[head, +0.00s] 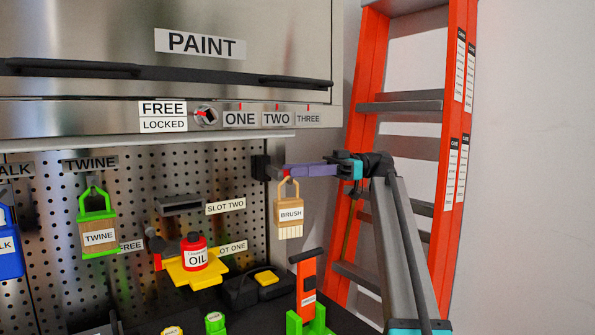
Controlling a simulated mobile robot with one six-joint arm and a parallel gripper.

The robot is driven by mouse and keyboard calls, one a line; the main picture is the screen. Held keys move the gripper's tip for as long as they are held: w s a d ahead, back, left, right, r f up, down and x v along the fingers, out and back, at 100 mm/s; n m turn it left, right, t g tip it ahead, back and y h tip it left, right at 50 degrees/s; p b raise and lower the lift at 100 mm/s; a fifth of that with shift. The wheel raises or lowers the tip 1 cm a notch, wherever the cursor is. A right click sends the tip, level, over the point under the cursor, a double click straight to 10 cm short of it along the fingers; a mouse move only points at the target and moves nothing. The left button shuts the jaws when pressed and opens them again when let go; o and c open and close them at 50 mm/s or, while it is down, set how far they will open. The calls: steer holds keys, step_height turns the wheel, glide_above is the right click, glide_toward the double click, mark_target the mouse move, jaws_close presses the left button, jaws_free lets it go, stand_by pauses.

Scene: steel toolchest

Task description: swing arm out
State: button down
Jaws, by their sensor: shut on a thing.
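The swing arm (310,170) is a purple bar on a black bracket (261,168) at the right edge of the pegboard. It points to the right, roughly level in the picture. My gripper (345,168) is at its right end, shut on it. The jaws are small in the picture and partly hidden by my wrist. A brush (290,214) with a wooden loop and a BRUSH label hangs below the bar near the bracket, bristles down.
An orange ladder (368,90) stands behind my arm on the right. A red oil can (194,252) sits on a yellow shelf (190,276). A twine holder (98,225) hangs at left. An orange-handled tool (307,285) stands below the brush. The PAINT cabinet (240,70) is above.

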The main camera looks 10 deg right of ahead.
steer(key=c, duration=1.4)
jaws_free()
steer(key=shift+r, duration=0.15)
steer(key=shift+s+a+r+b, duration=0.1)
steer(key=shift+s+r+b, duration=0.8)
steer(key=shift+s, duration=1.8)
steer(key=shift+s+a+r+b, duration=0.15)
steer(key=shift+s+r+b, duration=0.7)
steer(key=shift+s, duration=1.8)
steer(key=shift+s+a+r+b, duration=0.1)
steer(key=shift+s+r+b, duration=0.8)
steer(key=shift+s, duration=1.8)
steer(key=shift+f, duration=0.3)
steer(key=shift+c, duration=0.2)
